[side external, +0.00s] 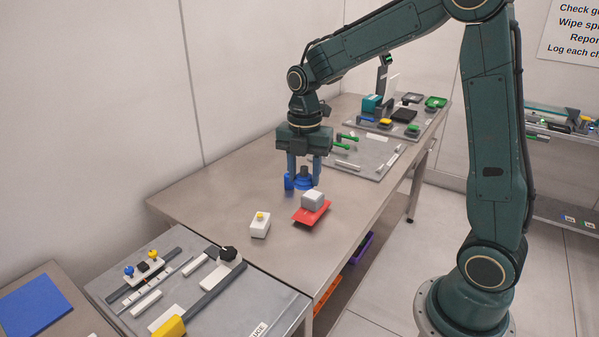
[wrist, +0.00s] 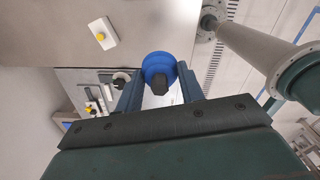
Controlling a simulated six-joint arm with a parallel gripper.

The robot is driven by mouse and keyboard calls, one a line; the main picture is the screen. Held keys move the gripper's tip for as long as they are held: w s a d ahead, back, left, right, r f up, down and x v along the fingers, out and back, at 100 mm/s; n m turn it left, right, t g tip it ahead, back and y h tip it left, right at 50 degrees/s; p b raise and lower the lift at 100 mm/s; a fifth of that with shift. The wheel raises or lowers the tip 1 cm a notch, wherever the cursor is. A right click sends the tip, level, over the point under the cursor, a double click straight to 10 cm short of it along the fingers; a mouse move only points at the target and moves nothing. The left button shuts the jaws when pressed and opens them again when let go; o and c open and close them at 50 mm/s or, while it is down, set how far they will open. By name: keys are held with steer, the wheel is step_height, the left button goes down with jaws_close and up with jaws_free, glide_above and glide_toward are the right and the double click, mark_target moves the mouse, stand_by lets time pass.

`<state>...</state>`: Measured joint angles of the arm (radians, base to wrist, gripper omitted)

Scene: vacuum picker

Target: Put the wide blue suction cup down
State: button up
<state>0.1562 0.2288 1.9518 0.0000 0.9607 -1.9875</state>
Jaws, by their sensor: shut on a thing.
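The wide blue suction cup (side external: 304,184) is a round blue disc with a dark stem on top. My gripper (side external: 304,177) points down with its two fingers on either side of the cup and stem, shut on it. The cup is close to the bare table top; I cannot tell whether it touches. In the wrist view the blue cup (wrist: 157,63) and its dark stem show between the fingertips of my gripper (wrist: 160,73). A narrow bright blue piece (side external: 289,182) shows at the left finger; I cannot tell if it is separate.
A white box with a yellow button (side external: 260,226) is nearer. A fixture plate (side external: 215,315) is at front left, a parts plate (side external: 385,145) behind. The table's left is clear.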

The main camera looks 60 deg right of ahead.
steer(key=shift+w+d, duration=0.3)
steer(key=shift+d, duration=0.25)
steer(key=w+d+m, duration=0.4)
steer(key=d, duration=0.8)
steer(key=m, duration=0.4)
glide_above(340, 194)
steer(key=shift+w+r, duration=0.1)
steer(key=shift+r, duration=0.05)
step_height(340, 194, down, 16)
steer(key=shift+r, duration=0.1)
steer(key=shift+f, duration=2.1)
steer(key=shift+f, duration=0.1)
